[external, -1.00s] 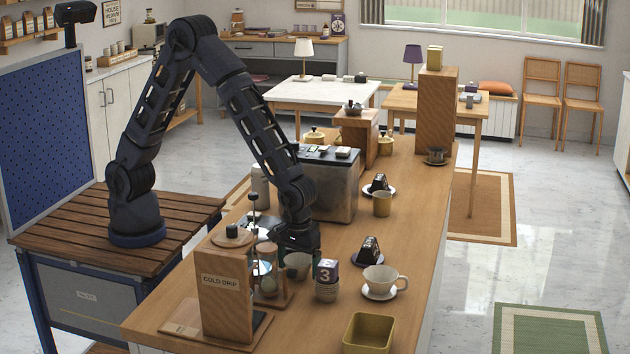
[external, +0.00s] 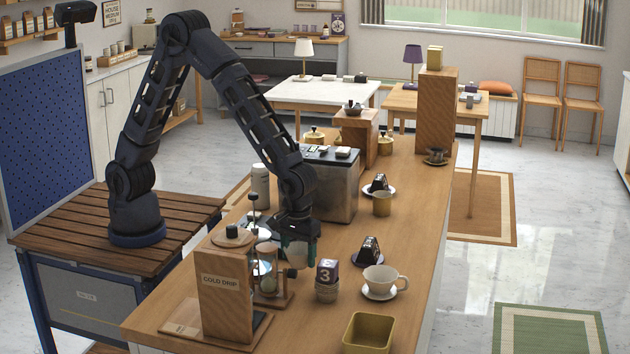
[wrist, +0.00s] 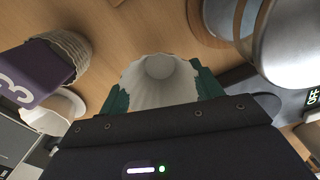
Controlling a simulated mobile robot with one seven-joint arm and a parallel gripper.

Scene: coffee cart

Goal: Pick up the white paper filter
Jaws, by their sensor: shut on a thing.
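The white paper filter (wrist: 160,85) is a fluted cup shape in the wrist view, between the green fingers of my gripper (wrist: 158,92). My gripper is shut on it, one finger on each side. In the external view the filter (external: 298,255) hangs below my gripper (external: 298,238), just right of the glass and wood siphon stand. It looks a little above the wooden counter.
A stack of fluted cups (external: 327,290) with a purple block marked 3 (external: 327,271) on it stands close to the right. The siphon stand (external: 268,275) and cold drip tower (external: 226,295) are close on the left. A white cup on a saucer (external: 381,280) and yellow tray (external: 367,333) lie further right.

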